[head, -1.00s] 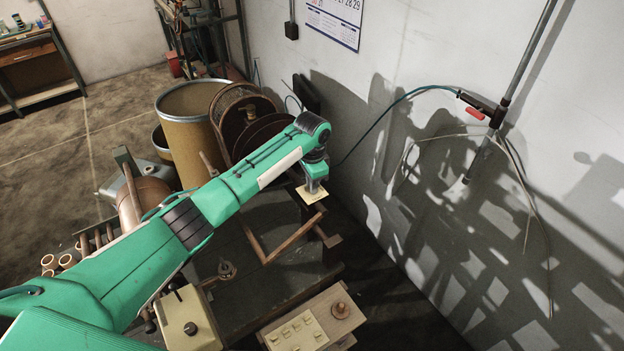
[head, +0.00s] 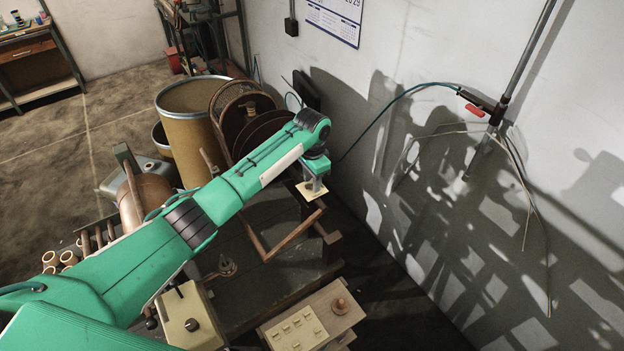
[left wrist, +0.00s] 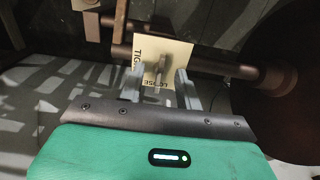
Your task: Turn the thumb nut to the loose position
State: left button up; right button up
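A cream label plate (left wrist: 178,56) carries the printed words TIGHT and LOOSE, partly covered, in the left wrist view. A small grey thumb nut (left wrist: 160,72) stands in front of the plate, blurred and partly hidden; which word it points to cannot be told. My left gripper (left wrist: 160,82) has its two fingers apart, one on each side of the nut, with gaps showing. In the head view the left gripper (head: 315,186) points down at the cream plate (head: 307,194) on the wooden winder frame; the nut is hidden there. My right gripper is out of view.
Dark spool discs (head: 262,135) stand just behind the wrist, and a dark disc (left wrist: 285,85) fills the right of the wrist view. A wooden box with a knob (head: 335,312) and a cream box (head: 188,318) sit in front. The wall is to the right.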

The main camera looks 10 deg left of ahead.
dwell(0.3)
pick_arm(q)
jog(key=shift+r+b, duration=0.35)
jog(key=shift+r, duration=0.05)
notch_tip(320, 180, up, 13)
jog(key=b, duration=0.4)
